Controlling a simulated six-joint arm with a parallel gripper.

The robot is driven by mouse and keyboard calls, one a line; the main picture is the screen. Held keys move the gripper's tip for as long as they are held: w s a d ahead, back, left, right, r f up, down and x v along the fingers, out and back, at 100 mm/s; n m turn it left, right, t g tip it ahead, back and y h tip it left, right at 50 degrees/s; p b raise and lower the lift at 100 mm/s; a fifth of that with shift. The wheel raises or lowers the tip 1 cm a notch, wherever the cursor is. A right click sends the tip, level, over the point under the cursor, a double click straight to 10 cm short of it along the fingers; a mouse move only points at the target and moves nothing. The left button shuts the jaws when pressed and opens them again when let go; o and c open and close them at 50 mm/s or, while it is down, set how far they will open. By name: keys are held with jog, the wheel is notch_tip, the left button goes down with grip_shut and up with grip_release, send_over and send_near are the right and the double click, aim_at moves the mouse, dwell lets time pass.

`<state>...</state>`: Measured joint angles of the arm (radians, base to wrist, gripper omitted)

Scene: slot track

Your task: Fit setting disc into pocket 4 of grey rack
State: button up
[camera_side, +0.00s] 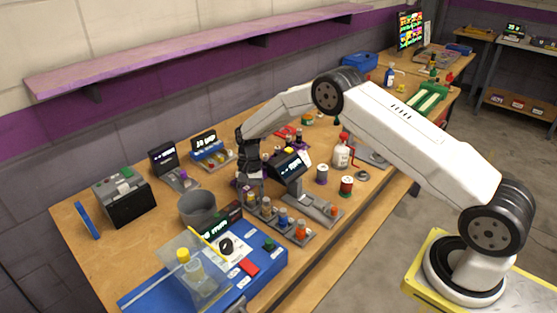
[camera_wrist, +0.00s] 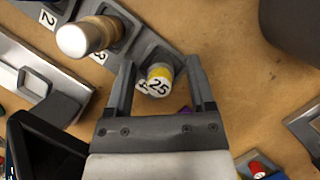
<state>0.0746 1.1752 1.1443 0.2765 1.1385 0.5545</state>
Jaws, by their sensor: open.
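A short round piece with a yellow side and a white top marked 25, which looks like the setting disc (camera_wrist: 159,82), sits between my fingers at the end of the grey rack (camera_wrist: 150,40) in the wrist view. It partly covers a label that looks like a 4. My gripper (camera_wrist: 160,68) is open, with one finger on each side of the piece and small gaps visible. How deep the piece sits in the pocket is hidden. In the side view my gripper (camera_side: 250,186) is down at the left end of the grey rack (camera_side: 308,239).
In the side view, several coloured cylinders stand along the rack. A grey bowl (camera_side: 197,208) is left of my gripper, and a blue panel (camera_side: 262,275) lies in front. A dark display (camera_side: 290,163) stands close behind the rack.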

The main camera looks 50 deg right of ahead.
jog(key=shift+r, duration=0.1)
jog(key=v, duration=1.2)
jog(key=shift+r, duration=0.1)
dwell(0.4)
jog(key=s+a+r+n+t+h, duration=0.1)
jog(key=s+r+n+t, duration=0.1)
jog(key=s, duration=1.1)
jog(key=s+a+r+n+t+h, duration=0.1)
jog(key=s+n, duration=0.6)
jog(key=s, duration=0.7)
jog(key=r+t+h, duration=0.1)
jog(key=t, duration=0.1)
jog(key=shift+s+a+t, duration=0.35)
jog(key=shift+a+t, duration=0.05)
